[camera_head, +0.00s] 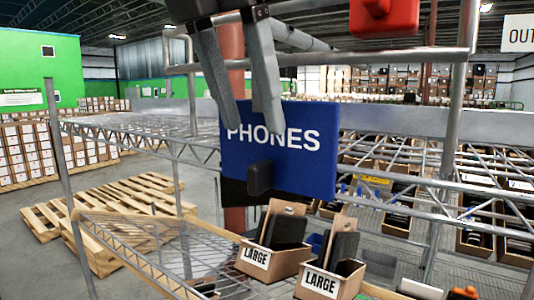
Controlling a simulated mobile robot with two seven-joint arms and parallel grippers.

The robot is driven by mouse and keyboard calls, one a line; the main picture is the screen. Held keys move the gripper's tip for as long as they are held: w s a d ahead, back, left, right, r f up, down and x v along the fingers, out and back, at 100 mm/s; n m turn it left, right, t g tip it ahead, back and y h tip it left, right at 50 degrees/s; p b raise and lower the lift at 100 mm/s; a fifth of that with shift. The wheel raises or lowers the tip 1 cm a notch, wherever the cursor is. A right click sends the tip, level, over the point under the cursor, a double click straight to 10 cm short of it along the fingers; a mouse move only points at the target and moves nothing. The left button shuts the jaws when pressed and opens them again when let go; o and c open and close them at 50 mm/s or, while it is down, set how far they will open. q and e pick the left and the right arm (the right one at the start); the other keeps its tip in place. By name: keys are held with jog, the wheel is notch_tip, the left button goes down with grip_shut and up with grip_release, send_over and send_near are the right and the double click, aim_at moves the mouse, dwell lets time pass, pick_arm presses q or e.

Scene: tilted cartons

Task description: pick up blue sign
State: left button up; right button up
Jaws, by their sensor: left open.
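The blue sign (290,165) with white lettering "PHONES" stands in the middle of the head view, slightly tilted. A black block (259,178) sits in front of its lower left part. My left gripper (252,127) comes down from the top with its two grey fingers apart. The fingertips overlap the sign's upper left part and the start of the lettering. I cannot tell whether they touch the sign or only pass in front of it. Nothing shows held between the fingers. My right gripper is not in view.
Wire shelving (130,128) with metal rails surrounds the sign. Below it are open cartons marked "LARGE" (268,262) holding dark items. A red object (385,17) is at the top right. Wooden pallets (105,215) lie on the floor at left.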

aim_at(260, 163)
pick_arm(q)
jog(key=shift+p+x, duration=0.5)
jog(key=shift+x, duration=2.25)
jog(key=shift+s+a+f, duration=0.15)
jog(key=shift+s, duration=0.05)
grip_shut()
